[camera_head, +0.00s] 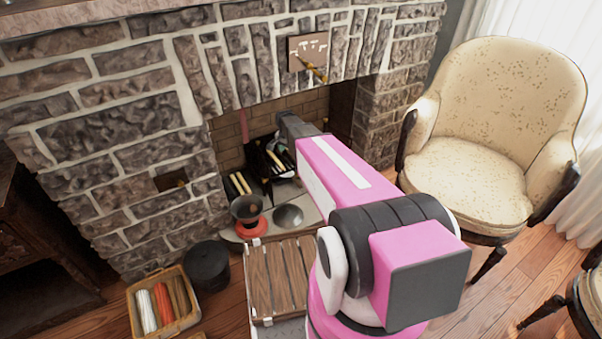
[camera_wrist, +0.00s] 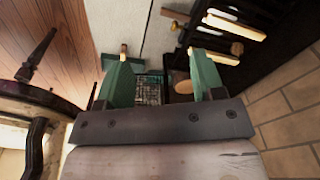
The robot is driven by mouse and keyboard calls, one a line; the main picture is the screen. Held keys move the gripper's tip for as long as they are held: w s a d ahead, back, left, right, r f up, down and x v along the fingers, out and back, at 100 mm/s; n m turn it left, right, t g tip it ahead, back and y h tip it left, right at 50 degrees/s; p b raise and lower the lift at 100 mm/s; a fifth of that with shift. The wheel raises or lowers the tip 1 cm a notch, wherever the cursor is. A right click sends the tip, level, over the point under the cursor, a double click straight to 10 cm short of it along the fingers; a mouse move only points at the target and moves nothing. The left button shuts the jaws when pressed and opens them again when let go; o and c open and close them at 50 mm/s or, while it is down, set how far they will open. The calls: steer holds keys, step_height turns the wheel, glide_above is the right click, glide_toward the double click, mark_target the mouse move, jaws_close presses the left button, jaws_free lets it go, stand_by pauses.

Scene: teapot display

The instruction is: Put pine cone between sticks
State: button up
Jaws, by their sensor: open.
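My gripper (camera_wrist: 158,55) shows two green fingers in the wrist view, spread apart with nothing held between their tips. Pale sticks (camera_wrist: 236,25) lie side by side in a dark rack just beyond the right finger. In the head view, sticks (camera_head: 278,160) show inside the fireplace beside my arm, and more pale sticks (camera_head: 241,184) lie to their left. A tan rounded thing (camera_wrist: 181,81) shows between the fingers, partly hidden by the right one; I cannot tell whether it is the pine cone. I cannot make out a pine cone in the head view.
The stone fireplace (camera_head: 120,165) surrounds the opening that my arm reaches into. A red-based bowl (camera_head: 248,212), a dark pot (camera_head: 207,266), a wooden-slatted box (camera_head: 275,275) and a basket (camera_head: 186,322) stand in front. A cream armchair (camera_head: 468,180) stands at the right.

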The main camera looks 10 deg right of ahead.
steer(key=s+r+n, duration=0.4)
steer(key=s, duration=0.9)
steer(key=s+r+n, duration=0.5)
steer(key=s, duration=0.9)
steer(key=shift+d+r+g+y, duration=0.15)
steer(key=shift+g+y, duration=0.15)
steer(key=shift+g, duration=0.1)
